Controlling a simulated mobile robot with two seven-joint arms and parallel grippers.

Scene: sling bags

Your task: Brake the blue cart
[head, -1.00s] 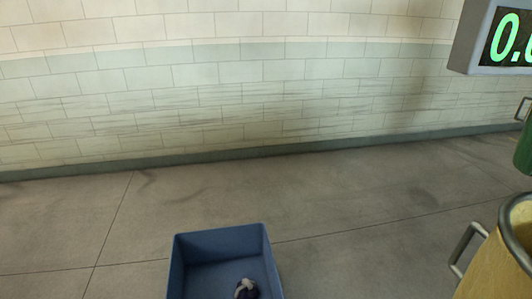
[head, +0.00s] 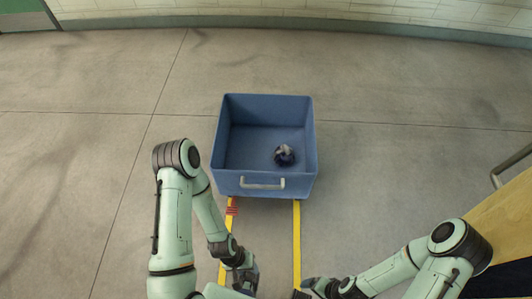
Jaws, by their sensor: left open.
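The blue cart (head: 234,182) is an open blue bin in the middle of the head view, with a pale handle (head: 262,184) on its near side. A small dark purple and white bundle (head: 284,155) lies inside it. A small red striped patch (head: 232,206) shows by the cart's near left corner; I cannot tell whether it is a brake part. My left gripper (head: 246,282) is open, low in the view, short of the cart and apart from it. My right gripper (head: 304,290) is at the bottom edge, partly cut off, and its jaws are unclear.
Two yellow floor lines (head: 297,245) run from the cart's near side toward me. A tan container (head: 505,215) with a metal handle (head: 508,165) stands at the right. The grey floor left of and beyond the cart is clear, up to the wall (head: 330,12).

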